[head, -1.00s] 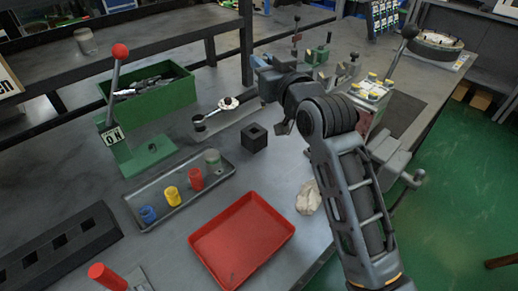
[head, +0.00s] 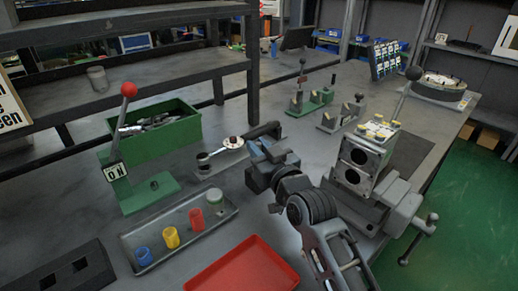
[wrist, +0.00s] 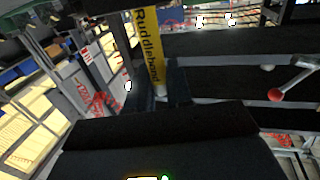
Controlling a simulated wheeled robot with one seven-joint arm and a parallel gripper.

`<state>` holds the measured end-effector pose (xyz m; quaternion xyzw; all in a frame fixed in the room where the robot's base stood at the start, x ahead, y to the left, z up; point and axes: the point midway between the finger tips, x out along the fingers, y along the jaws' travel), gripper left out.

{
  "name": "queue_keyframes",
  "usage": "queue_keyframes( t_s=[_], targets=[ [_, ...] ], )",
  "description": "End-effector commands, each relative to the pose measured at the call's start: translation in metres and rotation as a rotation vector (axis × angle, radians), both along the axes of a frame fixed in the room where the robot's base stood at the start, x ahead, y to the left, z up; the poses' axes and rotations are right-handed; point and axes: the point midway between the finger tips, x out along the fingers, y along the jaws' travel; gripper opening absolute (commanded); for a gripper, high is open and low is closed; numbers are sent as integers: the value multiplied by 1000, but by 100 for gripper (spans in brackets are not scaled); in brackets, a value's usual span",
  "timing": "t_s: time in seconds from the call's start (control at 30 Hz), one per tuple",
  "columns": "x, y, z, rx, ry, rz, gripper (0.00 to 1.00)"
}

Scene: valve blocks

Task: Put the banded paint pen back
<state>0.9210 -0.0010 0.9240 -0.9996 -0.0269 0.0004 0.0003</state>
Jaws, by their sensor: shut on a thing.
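In the wrist view a yellow pen-like barrel (wrist: 149,48) with dark lettering rises from between my jaws. No band can be made out on it. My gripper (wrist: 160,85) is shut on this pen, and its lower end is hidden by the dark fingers. In the head view my gripper (head: 258,172) is over the bench, just right of the grey tray and behind the red tray. The pen cannot be told apart from the gripper there. The small black block with a square hole, seen earlier, is hidden behind my gripper and arm.
A grey tray (head: 135,242) holds blue, yellow, red and grey-green cylinders. A red tray (head: 245,270) lies in front. The red-knobbed lever (head: 128,90) stands left, by a green bin (head: 195,125). A valve block (head: 362,160) sits in a vise at right.

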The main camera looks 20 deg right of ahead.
Motion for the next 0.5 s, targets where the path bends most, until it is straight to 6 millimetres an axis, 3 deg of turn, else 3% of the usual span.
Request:
queue_keyframes(
  t_s=[0.33,0.37,0.5],
  targets=[
    [0,0,-4,-1,-1,0,0],
    [0,0,-3,-1,-1,0,22],
    [0,0,-3,-1,0,0,36]
  ],
)
